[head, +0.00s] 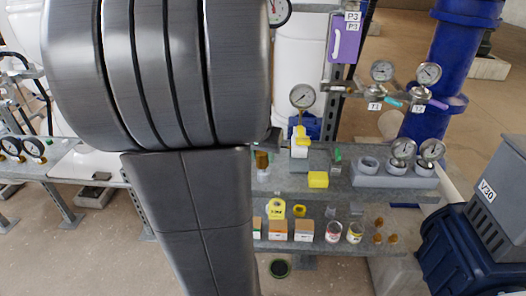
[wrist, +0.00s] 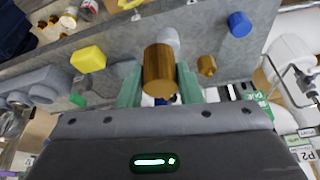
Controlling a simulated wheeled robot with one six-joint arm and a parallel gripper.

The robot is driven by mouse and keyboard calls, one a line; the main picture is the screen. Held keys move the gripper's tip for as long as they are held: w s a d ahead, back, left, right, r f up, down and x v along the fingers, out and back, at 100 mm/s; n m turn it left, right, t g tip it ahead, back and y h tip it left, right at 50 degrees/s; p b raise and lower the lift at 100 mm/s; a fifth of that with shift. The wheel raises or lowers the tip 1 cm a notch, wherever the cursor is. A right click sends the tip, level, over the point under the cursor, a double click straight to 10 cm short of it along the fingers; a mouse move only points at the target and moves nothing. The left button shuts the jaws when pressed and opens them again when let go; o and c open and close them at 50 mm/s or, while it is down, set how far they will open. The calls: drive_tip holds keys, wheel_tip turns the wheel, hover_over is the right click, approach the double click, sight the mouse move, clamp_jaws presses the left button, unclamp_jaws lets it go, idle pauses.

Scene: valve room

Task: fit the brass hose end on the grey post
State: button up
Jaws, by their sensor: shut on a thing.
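The brass hose end (wrist: 159,75) is a short brown-gold cylinder, gripped between the two green fingers of my gripper (wrist: 158,88) in the wrist view. A pale grey round post (wrist: 169,38) shows just beyond it, partly covered by the brass. In the head view the brass hose end (head: 262,159) shows at the right edge of my arm, with the pale post (head: 263,176) below it. I cannot tell whether the two touch. My arm hides most of my gripper in the head view.
A yellow block (head: 318,180) lies to the right on the grey bench, before a grey holder (head: 390,176) with gauges. A gauge on a yellow-handled valve (head: 301,135) stands behind. A smaller brass piece (wrist: 207,65) and a blue cap (wrist: 240,24) stand nearby. Boxes and jars (head: 333,232) line the lower shelf.

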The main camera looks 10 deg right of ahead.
drive_tip(key=shift+w+d+f, duration=0.3)
drive_tip(key=shift+w+f, duration=0.15)
drive_tip(key=shift+w, duration=0.7)
drive_tip(key=shift+w+d+f, duration=0.35)
drive_tip(key=shift+w+f, duration=0.1)
drive_tip(key=shift+w, duration=0.7)
drive_tip(key=shift+w+d+f, duration=0.3)
drive_tip(key=shift+w+f, duration=0.15)
drive_tip(key=shift+w, duration=0.7)
drive_tip(key=shift+s+f+b, duration=0.1)
drive_tip(key=shift+f+b, duration=1.1)
drive_tip(key=shift+b, duration=0.05)
drive_tip(key=shift+f+b, duration=0.55)
drive_tip(key=shift+b, duration=0.05)
drive_tip(key=shift+c, duration=0.2)
drive_tip(key=shift+f+b, duration=0.3)
drive_tip(key=shift+f, duration=0.05)
drive_tip(key=shift+f, duration=0.2)
drive_tip(key=shift+f+b, duration=0.25)
drive_tip(key=shift+b, duration=0.1)
drive_tip(key=o, duration=0.9)
drive_tip(key=shift+o, duration=0.2)
